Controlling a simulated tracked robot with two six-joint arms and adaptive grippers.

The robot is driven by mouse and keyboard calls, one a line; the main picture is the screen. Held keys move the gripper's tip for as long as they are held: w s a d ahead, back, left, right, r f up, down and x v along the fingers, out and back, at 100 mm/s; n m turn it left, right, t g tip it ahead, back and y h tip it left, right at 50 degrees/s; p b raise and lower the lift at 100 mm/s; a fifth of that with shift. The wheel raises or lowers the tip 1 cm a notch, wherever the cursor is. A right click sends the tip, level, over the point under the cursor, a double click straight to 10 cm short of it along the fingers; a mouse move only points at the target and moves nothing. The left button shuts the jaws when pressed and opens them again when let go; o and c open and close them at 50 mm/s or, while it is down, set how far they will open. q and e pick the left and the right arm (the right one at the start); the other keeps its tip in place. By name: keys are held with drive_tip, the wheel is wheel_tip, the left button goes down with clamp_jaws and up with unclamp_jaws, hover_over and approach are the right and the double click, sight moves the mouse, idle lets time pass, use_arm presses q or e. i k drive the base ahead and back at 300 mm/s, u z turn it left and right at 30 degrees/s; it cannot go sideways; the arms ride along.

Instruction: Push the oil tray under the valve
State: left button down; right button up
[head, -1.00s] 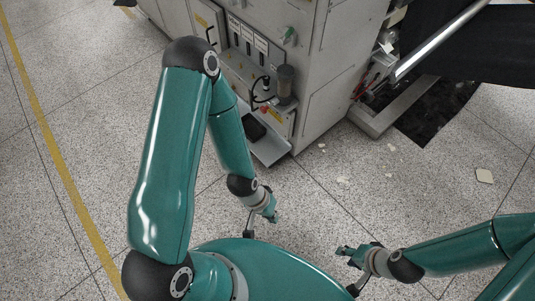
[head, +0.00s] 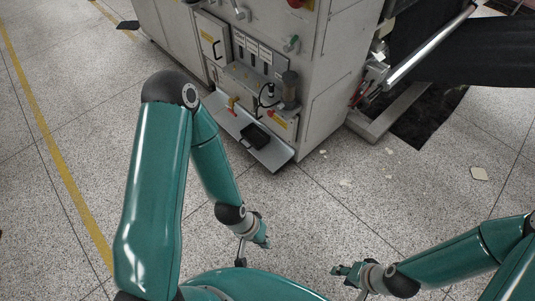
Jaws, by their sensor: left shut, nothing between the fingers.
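The oil tray (head: 254,136) is a small black tray lying on a grey metal shelf (head: 228,123) low on the machine's front. A cylinder-shaped fitting (head: 290,88) stands above and right of the tray, with a small red-orange part (head: 270,114) below it. I cannot tell for sure which part is the valve. My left gripper (head: 263,242) is shut and empty, over the floor in front of the shelf, apart from the tray. My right gripper (head: 341,271) is empty at lower right, far from the tray; its finger opening is too small to judge.
The grey machine (head: 335,75) fills the top middle. A metal roller (head: 430,50) and black sheet (head: 485,50) are at upper right. Paper scraps (head: 479,173) lie on the floor. The speckled floor between my arms and the machine is clear.

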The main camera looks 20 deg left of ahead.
sight(257, 139)
drive_tip(key=u, duration=0.1)
drive_tip(key=i, duration=0.9)
drive_tip(key=z, duration=0.2)
drive_tip(key=k, duration=0.9)
drive_tip(key=u, duration=0.15)
drive_tip(key=i, duration=0.95)
drive_tip(key=z, duration=0.05)
